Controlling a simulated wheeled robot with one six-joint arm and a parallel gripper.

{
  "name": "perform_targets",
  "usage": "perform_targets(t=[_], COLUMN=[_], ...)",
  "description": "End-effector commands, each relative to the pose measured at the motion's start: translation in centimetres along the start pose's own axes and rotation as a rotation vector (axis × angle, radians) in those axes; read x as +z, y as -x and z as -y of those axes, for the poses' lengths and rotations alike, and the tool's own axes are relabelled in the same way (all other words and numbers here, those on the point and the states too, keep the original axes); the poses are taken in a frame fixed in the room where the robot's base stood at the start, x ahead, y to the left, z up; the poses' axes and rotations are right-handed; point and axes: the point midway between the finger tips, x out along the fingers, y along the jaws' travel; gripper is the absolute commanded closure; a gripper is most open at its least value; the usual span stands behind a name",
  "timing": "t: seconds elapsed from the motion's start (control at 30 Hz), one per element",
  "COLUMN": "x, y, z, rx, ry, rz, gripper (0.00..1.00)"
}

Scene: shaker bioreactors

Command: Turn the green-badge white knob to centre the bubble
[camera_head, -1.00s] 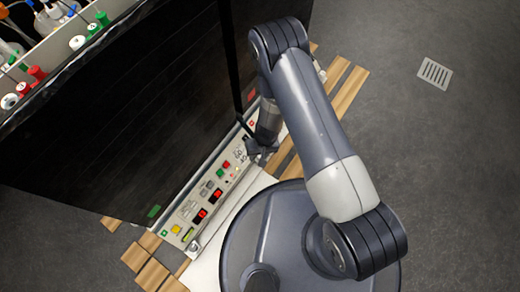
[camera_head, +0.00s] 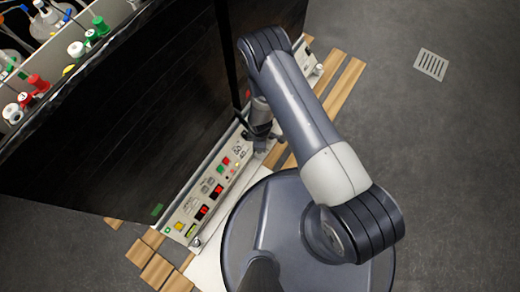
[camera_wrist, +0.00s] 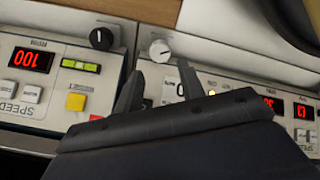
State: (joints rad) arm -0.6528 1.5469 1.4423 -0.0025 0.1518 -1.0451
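A white knob (camera_wrist: 160,50) stands on a pale panel in the wrist view, just beyond and between my fingertips. My gripper (camera_wrist: 159,70) is open, its two fingers apart and empty. It also shows in the head view (camera_head: 262,141), low over the pale control panel. A level with a yellow-green vial (camera_wrist: 81,65) sits on the left panel beside a black knob (camera_wrist: 101,39); the bubble is too small to place surely. No badge shows beside the white knob.
The control panel (camera_head: 211,186) carries red displays and several buttons, including a yellow button (camera_wrist: 75,101). A tall black wall (camera_head: 130,120) rises behind it. Wooden slats (camera_head: 343,90) lie below. Bare grey floor and a drain (camera_head: 431,64) are to the right.

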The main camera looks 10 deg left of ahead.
Motion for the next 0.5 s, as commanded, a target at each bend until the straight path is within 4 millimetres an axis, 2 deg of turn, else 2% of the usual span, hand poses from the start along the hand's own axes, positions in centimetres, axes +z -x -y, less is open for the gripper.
perform_targets(t=[0.03,0.2,0.33,0.5], x=[0.1,0.0,0.0,0.0], y=[-1.5,-4.5,-5.9,-6.6], z=[0.1,0.1,0.0,0.1], rx=[-0.002,-0.001,-0.001,-0.001], ry=[-0.001,-0.002,-0.003,-0.003], rz=[0.001,0.001,0.000,0.000], gripper=[0.63,0.63,0.63,0.63])
